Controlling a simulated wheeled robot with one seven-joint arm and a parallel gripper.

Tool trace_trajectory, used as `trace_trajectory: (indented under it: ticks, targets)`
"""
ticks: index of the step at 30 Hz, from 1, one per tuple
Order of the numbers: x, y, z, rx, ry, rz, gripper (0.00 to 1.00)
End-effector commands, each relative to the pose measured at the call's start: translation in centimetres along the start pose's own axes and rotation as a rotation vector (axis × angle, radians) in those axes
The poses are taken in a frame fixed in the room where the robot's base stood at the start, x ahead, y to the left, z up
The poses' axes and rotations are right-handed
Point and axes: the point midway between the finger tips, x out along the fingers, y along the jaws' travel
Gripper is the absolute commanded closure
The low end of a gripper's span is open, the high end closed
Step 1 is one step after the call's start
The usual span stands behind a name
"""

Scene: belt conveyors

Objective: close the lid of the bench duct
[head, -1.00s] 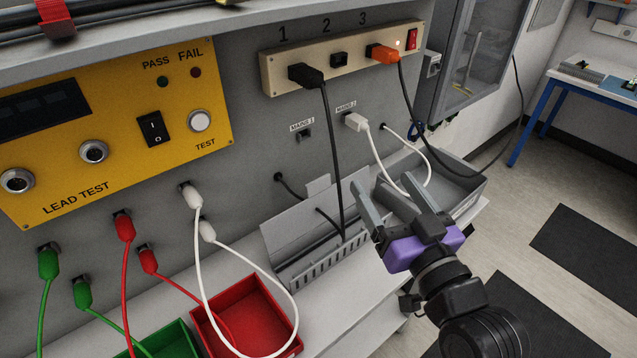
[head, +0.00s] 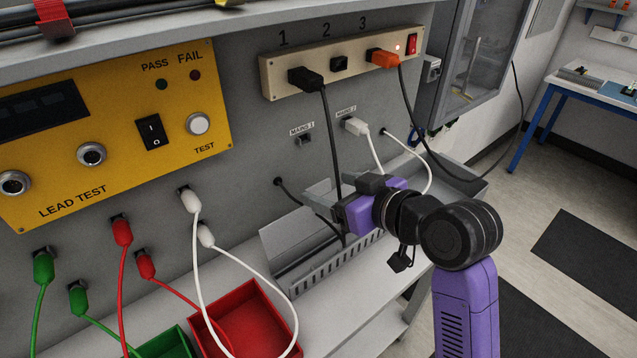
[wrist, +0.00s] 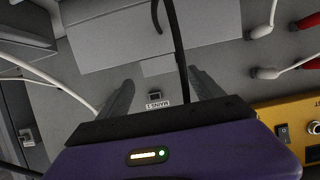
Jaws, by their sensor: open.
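The bench duct (head: 318,279) is a grey slotted trough on the bench against the wall. Its grey lid (head: 285,238) is open, tilted up at the back. The lid's broad face (wrist: 120,35) and small tab (wrist: 157,67) also show in the wrist view. My gripper (head: 312,200) is open and empty, above the duct near the lid's upper edge; the right part of the lid is hidden behind it. In the wrist view, my fingers (wrist: 160,82) stand apart on either side of the tab, and a black cable (wrist: 178,45) runs between them.
The black cable hangs from the power strip (head: 345,62) into the duct. A white lead (head: 375,150) and a grey tray (head: 470,185) lie to the right. A red bin (head: 240,320) and looping white test lead (head: 265,262) stand at left.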

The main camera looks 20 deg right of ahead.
Motion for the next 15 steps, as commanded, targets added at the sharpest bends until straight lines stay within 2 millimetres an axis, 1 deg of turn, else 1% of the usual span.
trace_trajectory:
  ticks: [1, 6, 10, 15]
  targets:
    - [0.8, -0.1, -0.1, 0.000, -0.001, -0.002, 0.24]
    - [3.2, 0.0, -0.1, 0.000, 0.000, 0.000, 0.24]
    - [4.4, -0.1, -0.1, 0.000, 0.001, 0.000, 0.24]
    - [4.8, 0.0, 0.0, 0.000, 0.001, 0.000, 0.24]
